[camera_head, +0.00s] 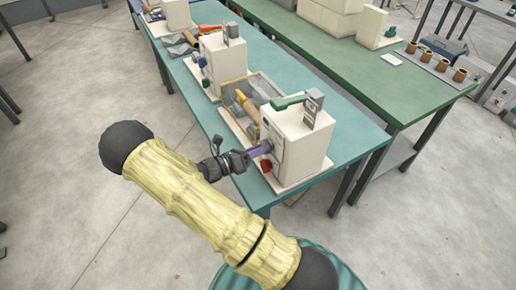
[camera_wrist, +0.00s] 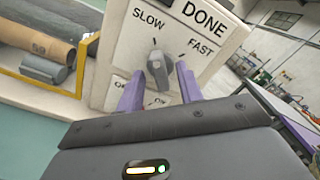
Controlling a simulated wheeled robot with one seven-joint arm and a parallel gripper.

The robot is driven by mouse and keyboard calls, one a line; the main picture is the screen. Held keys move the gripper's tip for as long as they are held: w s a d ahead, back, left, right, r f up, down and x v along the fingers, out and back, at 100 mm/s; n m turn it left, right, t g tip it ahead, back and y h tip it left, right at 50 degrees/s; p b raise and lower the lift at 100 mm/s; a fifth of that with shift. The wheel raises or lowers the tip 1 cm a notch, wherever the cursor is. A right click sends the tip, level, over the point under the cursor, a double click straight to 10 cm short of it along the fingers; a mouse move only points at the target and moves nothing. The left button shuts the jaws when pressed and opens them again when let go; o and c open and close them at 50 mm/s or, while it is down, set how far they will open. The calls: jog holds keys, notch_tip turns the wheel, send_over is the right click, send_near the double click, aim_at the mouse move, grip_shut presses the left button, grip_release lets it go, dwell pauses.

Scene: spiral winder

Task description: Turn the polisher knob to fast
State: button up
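The polisher knob (camera_wrist: 157,68) is grey and sits on a white panel (camera_wrist: 112,60) in the wrist view. Its narrow end points up, toward the word SLOW; FAST is to its upper right. My gripper (camera_wrist: 160,85) has two purple fingers, one on each side of the knob. They are apart, with a gap visible on both sides of the knob; fingertip contact cannot be told. In the head view my gripper (camera_head: 262,149) reaches the front of the nearest white machine (camera_head: 305,150), where the knob is hidden.
A red button (camera_head: 266,166) is low on the machine front, beside my gripper. A wooden tray (camera_head: 268,88) and other white machines (camera_head: 222,60) stand further back on the teal table (camera_head: 350,128). OFF and ON labels lie below the knob, partly covered by my fingers.

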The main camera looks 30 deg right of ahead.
grip_shut()
jog(key=shift+m, duration=0.4)
jog(key=shift+m+b, duration=0.8)
jog(key=shift+m, duration=6.8)
